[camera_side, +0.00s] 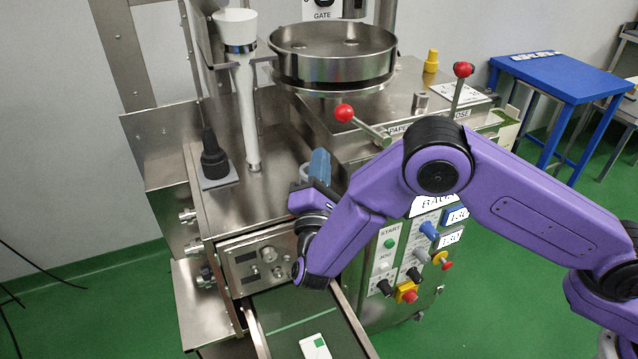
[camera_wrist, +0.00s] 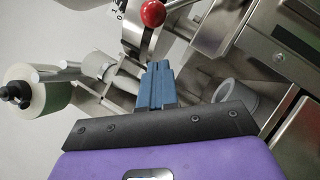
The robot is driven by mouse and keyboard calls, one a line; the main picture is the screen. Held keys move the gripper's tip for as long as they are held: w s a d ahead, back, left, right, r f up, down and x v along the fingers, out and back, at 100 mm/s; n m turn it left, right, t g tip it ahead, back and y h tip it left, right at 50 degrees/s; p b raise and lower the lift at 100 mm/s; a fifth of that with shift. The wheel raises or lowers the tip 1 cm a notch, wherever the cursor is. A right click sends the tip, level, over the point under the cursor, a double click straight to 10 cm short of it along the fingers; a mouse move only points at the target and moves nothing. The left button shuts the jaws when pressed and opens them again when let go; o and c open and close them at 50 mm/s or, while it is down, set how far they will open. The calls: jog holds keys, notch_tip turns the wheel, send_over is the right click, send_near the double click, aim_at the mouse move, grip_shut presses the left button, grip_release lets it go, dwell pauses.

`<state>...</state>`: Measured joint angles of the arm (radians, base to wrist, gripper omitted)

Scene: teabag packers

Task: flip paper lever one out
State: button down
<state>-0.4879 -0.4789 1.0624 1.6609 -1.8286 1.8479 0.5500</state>
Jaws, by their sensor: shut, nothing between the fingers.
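The paper lever is a metal rod with a red ball (camera_side: 344,113) at its end. It sticks out to the upper left from the machine's front top edge, by the label reading PAPE. My gripper (camera_side: 320,158) is below and a little left of the ball in the side view, with blue fingers pointing up. In the wrist view my gripper (camera_wrist: 158,66) is shut and empty. A red-balled lever (camera_wrist: 152,13) stands just beyond the fingertips there, with labels 1 and 0 beside it. Whether the fingers touch its rod I cannot tell.
A second red-balled lever (camera_side: 463,69) stands upright farther right by the label ending OSE. A round steel bowl (camera_side: 333,65) sits behind the paper lever. A white tube (camera_side: 246,110) stands at left. The control panel (camera_side: 402,265) is below my arm. A blue table (camera_side: 560,76) is at right.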

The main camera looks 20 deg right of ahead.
jog(key=shift+w+d+r, duration=0.4)
jog(key=shift+d+r, duration=0.15)
jog(key=shift+d, duration=0.1)
jog(key=shift+w+d+r, duration=0.45)
jog(key=shift+d+r, duration=0.05)
jog(key=shift+d, duration=0.2)
jog(key=shift+w+d+r, duration=0.4)
jog(key=shift+d+r, duration=0.15)
jog(key=shift+d, duration=0.1)
jog(key=shift+r, duration=0.1)
jog(key=d+r+m+g+y, duration=0.1)
jog(key=d+r+m+g, duration=0.4)
jog(key=d+r+m, duration=0.3)
jog(key=shift+d+r+m+g, duration=0.15)
jog(key=shift+d+m+g, duration=0.15)
jog(key=shift+d+m, duration=0.75)
jog(key=shift+d, duration=0.2)
